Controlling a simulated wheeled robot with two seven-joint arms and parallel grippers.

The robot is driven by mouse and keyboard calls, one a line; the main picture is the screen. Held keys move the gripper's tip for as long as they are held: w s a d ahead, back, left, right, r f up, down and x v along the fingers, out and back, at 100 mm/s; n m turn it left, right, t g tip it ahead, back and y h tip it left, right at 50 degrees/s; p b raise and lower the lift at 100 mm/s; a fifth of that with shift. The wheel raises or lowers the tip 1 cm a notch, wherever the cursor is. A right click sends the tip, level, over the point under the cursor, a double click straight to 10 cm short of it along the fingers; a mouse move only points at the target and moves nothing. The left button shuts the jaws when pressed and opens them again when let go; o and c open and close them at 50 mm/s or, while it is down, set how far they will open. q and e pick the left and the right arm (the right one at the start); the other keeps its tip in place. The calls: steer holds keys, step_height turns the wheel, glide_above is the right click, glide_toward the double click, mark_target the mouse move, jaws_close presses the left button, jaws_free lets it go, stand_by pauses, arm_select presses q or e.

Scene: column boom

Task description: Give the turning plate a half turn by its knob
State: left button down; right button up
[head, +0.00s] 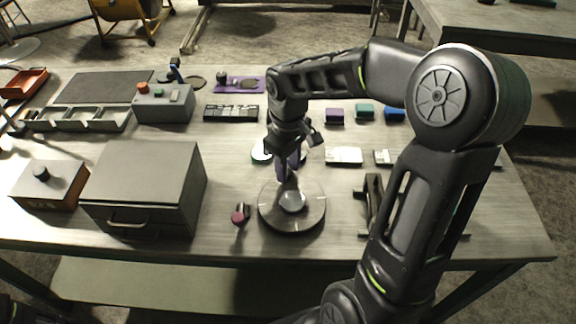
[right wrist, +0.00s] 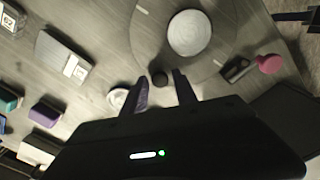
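The turning plate (head: 265,212) is a round grey disc near the front middle of the table, with a pale round centre (head: 291,201). It also shows at the top of the right wrist view (right wrist: 150,35). The small black knob (right wrist: 159,79) is at the plate's rim. My right gripper (head: 290,178) is over the plate's far edge, pointing down. In the right wrist view its two fingers (right wrist: 161,82) are apart, with the knob showing in the gap. I cannot tell whether they touch it. The knob is hidden in the head view.
A pink-headed part (head: 240,213) lies just left of the plate. A grey box with a handle (head: 145,190) stands further left. A dark stand (head: 373,200) is to the right. Small blocks and white boxes (head: 343,156) lie behind.

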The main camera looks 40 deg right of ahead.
jaws_close()
stand_by(1.1)
